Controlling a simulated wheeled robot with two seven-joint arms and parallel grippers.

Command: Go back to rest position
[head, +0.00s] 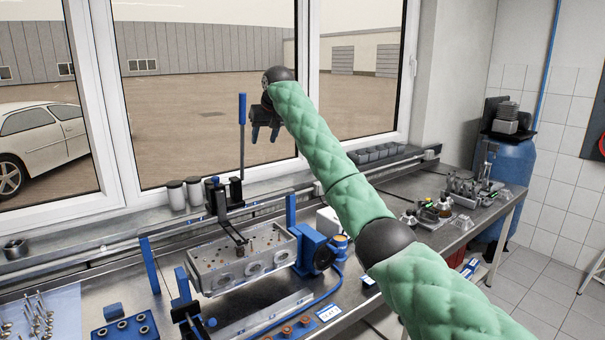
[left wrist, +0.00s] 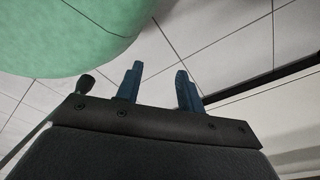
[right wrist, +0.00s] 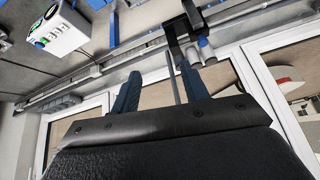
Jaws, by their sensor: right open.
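My right arm reaches up and left across the head view. Its gripper (head: 265,133) hangs in front of the window, above the workbench and a little right of the upright blue lever handle. In the right wrist view the right gripper (right wrist: 162,85) has its two fingers apart with nothing held between them. My left gripper is outside the head view. In the left wrist view the left gripper (left wrist: 156,75) has its two fingers apart and empty, with white tiles behind it and a green padded part of my own body close by.
A cylinder head (head: 243,258) sits in a blue-posted fixture on the bench, with the blue lever (head: 242,135) standing behind it. Grey canisters (head: 185,194) stand by the window sill. Small parts crowd the bench's right end near a blue barrel (head: 503,180).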

